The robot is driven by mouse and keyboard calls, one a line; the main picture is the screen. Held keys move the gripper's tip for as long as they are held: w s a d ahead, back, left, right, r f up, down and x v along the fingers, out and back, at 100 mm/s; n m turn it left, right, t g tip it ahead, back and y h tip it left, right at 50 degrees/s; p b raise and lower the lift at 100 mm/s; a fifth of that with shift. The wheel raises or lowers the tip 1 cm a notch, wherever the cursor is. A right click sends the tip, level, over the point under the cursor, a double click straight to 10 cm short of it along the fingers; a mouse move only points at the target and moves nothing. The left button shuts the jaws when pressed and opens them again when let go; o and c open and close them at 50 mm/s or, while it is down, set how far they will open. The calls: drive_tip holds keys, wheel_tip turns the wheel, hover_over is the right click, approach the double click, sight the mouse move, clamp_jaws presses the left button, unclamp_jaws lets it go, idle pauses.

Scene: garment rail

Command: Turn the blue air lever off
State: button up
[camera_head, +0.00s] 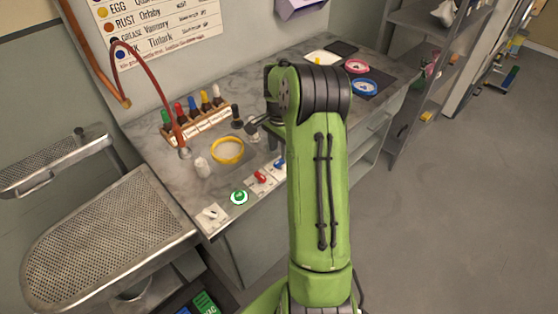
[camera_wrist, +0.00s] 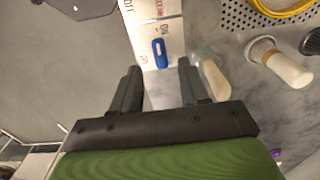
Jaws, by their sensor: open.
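The blue air lever (camera_wrist: 160,52) sits on a white labelled plate (camera_wrist: 150,28), between and just beyond my fingertips in the wrist view. In that view its long side runs up and down the picture, and lettering beside it looks like "ON". In the head view the blue lever (camera_head: 279,163) shows at the counter's front edge, just left of my green arm, which partly covers that area. My gripper (camera_wrist: 158,72) is open and empty, its two dark fingers apart.
A red lever (camera_head: 261,177), a green button (camera_head: 239,197) and a white switch plate (camera_head: 212,216) line the front edge. Blue (camera_head: 365,88) and pink (camera_head: 356,66) rings lie right.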

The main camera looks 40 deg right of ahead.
sight(280, 161)
wheel_tip(280, 161, down, 4)
drive_tip(key=shift+f, duration=0.25)
clamp_jaws()
